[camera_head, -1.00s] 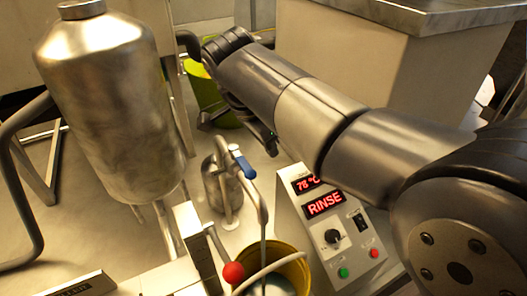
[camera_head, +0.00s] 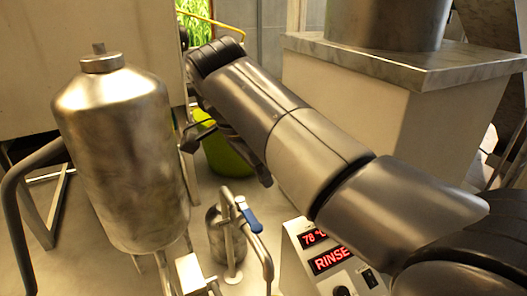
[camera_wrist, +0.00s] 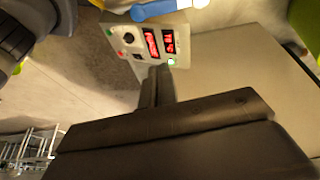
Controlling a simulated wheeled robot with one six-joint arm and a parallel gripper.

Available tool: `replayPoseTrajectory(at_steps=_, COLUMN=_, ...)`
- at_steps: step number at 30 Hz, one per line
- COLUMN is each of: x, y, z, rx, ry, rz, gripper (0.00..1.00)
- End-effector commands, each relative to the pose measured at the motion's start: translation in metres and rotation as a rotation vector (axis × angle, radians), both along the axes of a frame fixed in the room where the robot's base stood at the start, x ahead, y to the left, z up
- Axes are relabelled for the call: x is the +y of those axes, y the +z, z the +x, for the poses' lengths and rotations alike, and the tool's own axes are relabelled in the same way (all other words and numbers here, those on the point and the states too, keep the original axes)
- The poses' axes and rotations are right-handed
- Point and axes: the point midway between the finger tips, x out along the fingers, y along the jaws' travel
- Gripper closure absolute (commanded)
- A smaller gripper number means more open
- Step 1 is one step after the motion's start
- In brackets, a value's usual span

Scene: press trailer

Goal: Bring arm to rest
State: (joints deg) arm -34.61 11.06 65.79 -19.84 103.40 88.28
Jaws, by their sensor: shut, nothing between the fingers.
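My arm reaches across the head view from the lower right to the upper centre, with its far end bent over near the green bucket. My gripper (camera_wrist: 157,82) shows in the wrist view with its dark fingers together and nothing between them. The fingers point toward the control box (camera_wrist: 152,42), which has red displays. In the head view the hand is mostly hidden behind my arm links, and only dark parts show below them. I cannot tell from there how far it is from things.
A large metal tank (camera_head: 125,160) stands at the left. A small metal canister (camera_head: 228,240) and a blue-handled valve (camera_head: 250,218) stand in front. The control box (camera_head: 325,262) reads 78 °C and RINSE. A green bucket (camera_head: 228,160) stands behind my arm, and a metal-topped cabinet (camera_head: 350,95) at the right.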

Motion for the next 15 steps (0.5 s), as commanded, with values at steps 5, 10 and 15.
replayPoseTrajectory(at_steps=5, x=-0.006, y=-0.016, z=0.002, rx=0.002, ry=-0.002, rz=-0.001, gripper=1.00)
replayPoseTrajectory(at_steps=10, x=-0.014, y=-0.043, z=0.006, rx=0.003, ry=-0.002, rz=-0.002, gripper=1.00)
replayPoseTrajectory(at_steps=15, x=-0.018, y=-0.057, z=0.013, rx=0.011, ry=0.074, rz=0.009, gripper=1.00)
